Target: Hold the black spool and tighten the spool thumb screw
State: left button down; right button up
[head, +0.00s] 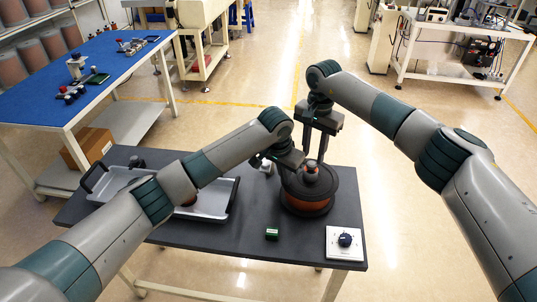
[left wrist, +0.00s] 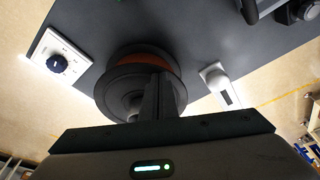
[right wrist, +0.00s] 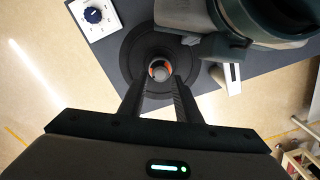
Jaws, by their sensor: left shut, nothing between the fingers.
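The black spool (head: 334,185), wound with orange-brown material, stands on the dark table. The thumb screw (head: 311,173), grey with red-orange, is at its centre; it also shows in the right wrist view (right wrist: 160,70). My right gripper (head: 317,160) points down over the spool. Its fingers are apart, with the tips close around the screw; contact cannot be made out. My left gripper (head: 292,163) is shut and empty at the spool's left side. In the left wrist view its fingers (left wrist: 162,80) lie together across the spool flange (left wrist: 108,92); whether they touch it is unclear.
A white panel with a dark dial (head: 345,242) sits at the table's right front corner. A small green block (head: 272,234) lies in front of the spool. A grey tray (head: 212,205) is at left, partly behind my left arm. A small white device (left wrist: 216,80) stands beside the spool.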

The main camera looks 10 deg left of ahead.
aim_at(312, 164)
jog(key=shift+f, duration=2.25)
jog(key=shift+r, duration=0.2)
dwell(0.8)
